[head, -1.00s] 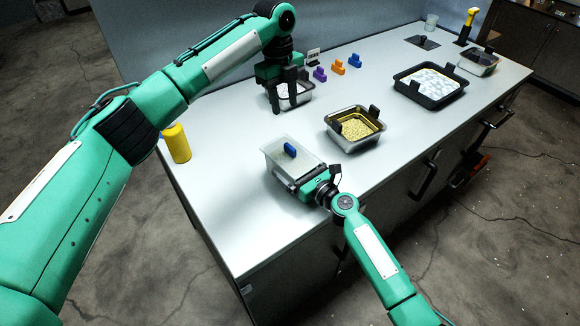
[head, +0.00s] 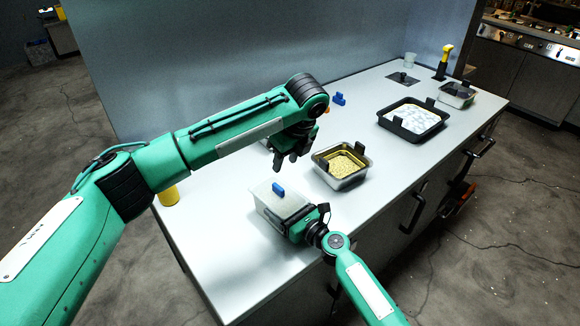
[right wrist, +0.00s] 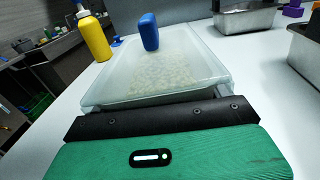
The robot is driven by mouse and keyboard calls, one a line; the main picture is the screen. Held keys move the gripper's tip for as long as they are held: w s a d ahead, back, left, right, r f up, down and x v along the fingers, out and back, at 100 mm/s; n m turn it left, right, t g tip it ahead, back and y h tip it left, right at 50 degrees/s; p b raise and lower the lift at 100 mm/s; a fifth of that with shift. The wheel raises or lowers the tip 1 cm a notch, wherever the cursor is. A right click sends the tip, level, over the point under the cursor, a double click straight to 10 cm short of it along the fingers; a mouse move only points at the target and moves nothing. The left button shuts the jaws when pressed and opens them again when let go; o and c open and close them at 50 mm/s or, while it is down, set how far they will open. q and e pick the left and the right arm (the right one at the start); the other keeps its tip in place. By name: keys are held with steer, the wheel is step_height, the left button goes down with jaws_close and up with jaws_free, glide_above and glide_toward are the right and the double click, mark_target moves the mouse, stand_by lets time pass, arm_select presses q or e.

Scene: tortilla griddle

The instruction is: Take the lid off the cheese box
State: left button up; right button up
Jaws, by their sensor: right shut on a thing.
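The cheese box (head: 266,212) is a translucent box on the near part of the counter. Its flat pale lid (head: 285,201) is on, with a blue handle (head: 278,189) on top. In the right wrist view the box (right wrist: 165,75) shows pale shreds inside, and the blue handle (right wrist: 149,32) stands up. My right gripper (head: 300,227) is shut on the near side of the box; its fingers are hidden. My left gripper (head: 291,155) is in the air behind the box, with its dark fingers pointing down, apart and empty, clear of the handle.
A metal tray of yellow shreds (head: 343,166) stands to the right of the box. A black tray (head: 413,120) is farther back. A yellow bottle (head: 169,195) stands at the left, partly behind my left arm. The counter's front corner is clear.

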mark_target(279, 187)
arm_select(q)
steer(key=shift+t+y, duration=0.3)
steer(key=shift+t, duration=0.4)
steer(key=x, duration=0.4)
steer(key=s+x, duration=0.1)
steer(key=x, duration=0.2)
steer(key=d+x, duration=0.1)
steer(key=x, duration=0.3)
steer(key=shift+s+f, duration=0.15)
steer(key=shift+f, duration=0.55)
jaws_close()
steer(key=shift+r, duration=0.2)
steer(key=shift+r, duration=0.95)
